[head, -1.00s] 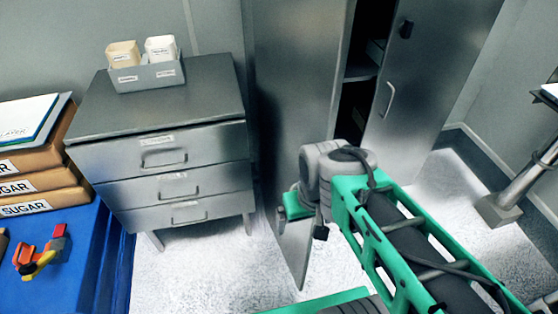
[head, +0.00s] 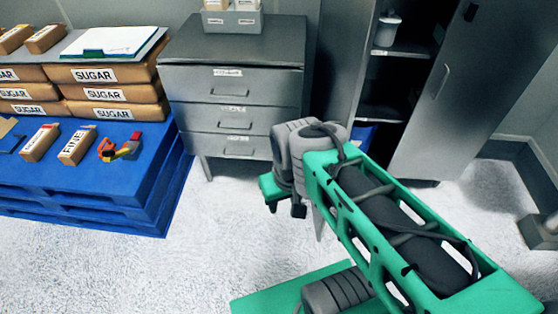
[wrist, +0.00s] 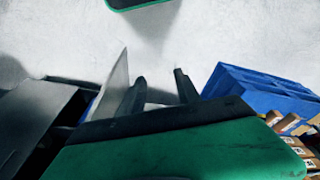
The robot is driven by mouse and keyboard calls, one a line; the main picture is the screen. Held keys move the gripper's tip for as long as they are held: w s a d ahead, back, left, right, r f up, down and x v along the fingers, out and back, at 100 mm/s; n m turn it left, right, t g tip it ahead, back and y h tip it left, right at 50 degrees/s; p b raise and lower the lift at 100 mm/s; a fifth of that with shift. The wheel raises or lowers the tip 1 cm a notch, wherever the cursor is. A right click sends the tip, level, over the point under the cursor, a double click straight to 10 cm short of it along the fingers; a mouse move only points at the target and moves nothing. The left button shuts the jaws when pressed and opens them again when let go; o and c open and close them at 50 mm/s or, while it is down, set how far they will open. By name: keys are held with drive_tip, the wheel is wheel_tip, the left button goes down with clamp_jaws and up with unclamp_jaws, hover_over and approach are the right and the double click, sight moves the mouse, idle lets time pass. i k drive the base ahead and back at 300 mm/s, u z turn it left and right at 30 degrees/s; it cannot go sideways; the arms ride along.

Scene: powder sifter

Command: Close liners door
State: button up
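A tall grey metal cabinet stands at the back right of the head view. Its left door (head: 338,65) stands swung out towards me, leaving the shelves exposed; its lower part is mostly hidden by my arm. Its right door (head: 490,90), with a bar handle, is also in view. No liners label is readable. In the wrist view a thin pale panel (wrist: 114,85), apparently the left door's edge, rises just left of my gripper (wrist: 160,78). The two fingers are apart with nothing between them. In the head view the fingers are mostly hidden below my green wrist.
A grey drawer cabinet (head: 235,95) stands left of the tall cabinet. A blue pallet (head: 100,195) with sugar boxes (head: 115,90) is at the far left. A white container (head: 387,28) sits on a cabinet shelf. Bare pale floor (head: 120,270) lies in front.

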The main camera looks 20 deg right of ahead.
sight(349, 29)
drive_tip(key=u, duration=0.85)
drive_tip(key=i, duration=0.75)
drive_tip(key=z, duration=0.15)
